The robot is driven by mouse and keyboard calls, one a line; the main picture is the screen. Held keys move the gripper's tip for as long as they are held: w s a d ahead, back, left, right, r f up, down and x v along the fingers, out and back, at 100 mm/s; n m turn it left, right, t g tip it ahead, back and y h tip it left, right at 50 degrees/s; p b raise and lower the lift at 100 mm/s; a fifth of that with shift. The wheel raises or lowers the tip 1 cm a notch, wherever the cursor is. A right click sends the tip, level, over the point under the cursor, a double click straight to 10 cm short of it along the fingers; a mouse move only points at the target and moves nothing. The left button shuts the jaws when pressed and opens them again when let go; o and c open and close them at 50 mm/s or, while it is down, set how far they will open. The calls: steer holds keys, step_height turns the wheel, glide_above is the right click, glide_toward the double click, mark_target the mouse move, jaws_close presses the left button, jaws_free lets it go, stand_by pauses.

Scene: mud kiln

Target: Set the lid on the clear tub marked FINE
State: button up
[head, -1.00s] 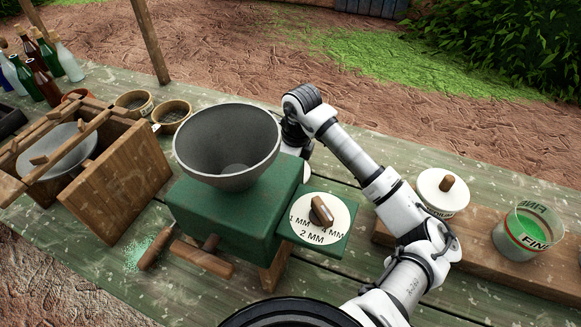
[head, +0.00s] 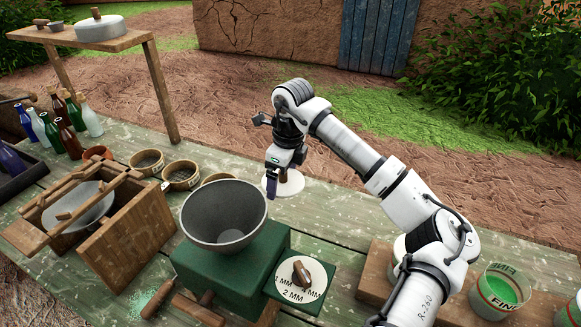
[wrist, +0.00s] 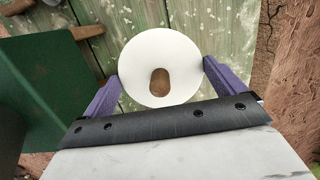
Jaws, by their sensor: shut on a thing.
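The lid is a white disc with a brown wooden knob; it shows behind the grey hopper in the head view (head: 291,184) and between my fingers in the wrist view (wrist: 140,62). My gripper (head: 273,184) has its purple fingers on opposite sides of the lid's rim, shut on it, as the wrist view (wrist: 163,72) shows. Whether the lid touches the table is unclear. The clear tub marked FINE (head: 499,293) stands open at the right, holding green material. It is far to the right of my gripper.
A green grinder (head: 222,263) with a grey hopper (head: 224,222) stands between the gripper and the table's front. Another white-lidded tub (head: 399,246) is mostly hidden behind my arm on a wooden board (head: 374,272). Sieves (head: 181,174), a wooden box (head: 124,242) and bottles (head: 91,122) stand left.

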step_height(320, 180, down, 9)
steer(key=b, duration=0.9)
steer(key=shift+r, duration=0.15)
